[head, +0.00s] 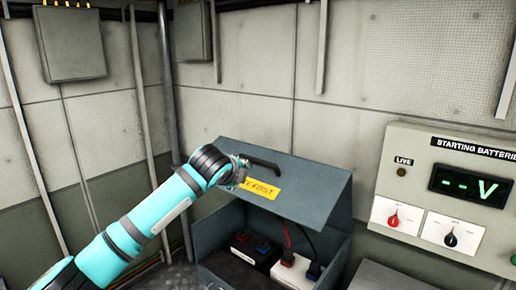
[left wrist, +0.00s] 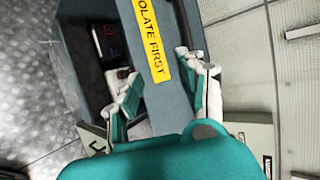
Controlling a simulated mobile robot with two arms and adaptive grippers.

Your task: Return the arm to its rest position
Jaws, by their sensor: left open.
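My left arm comes in from the left in the head view and ends at the raised lid (head: 312,192) of a grey battery box (head: 215,262). My left gripper (head: 238,172) is at the lid's upper left, close to a black bar-shaped handle (head: 262,163), and partly hidden by its own wrist. In the left wrist view the gripper (left wrist: 160,76) is open, its fingers apart on either side of the lid (left wrist: 181,107). The lid bears a yellow "ISOLATE FIRST" label (left wrist: 150,38). I cannot tell whether the fingers touch it. My right gripper is out of view.
Inside the box are a dark battery (head: 250,254) and a white battery (head: 288,275) with red and black cables. A "STARTING BATTERIES" panel (head: 420,165) with two knobs is on the right. Pipes and a wall box (head: 70,45) stand behind the arm.

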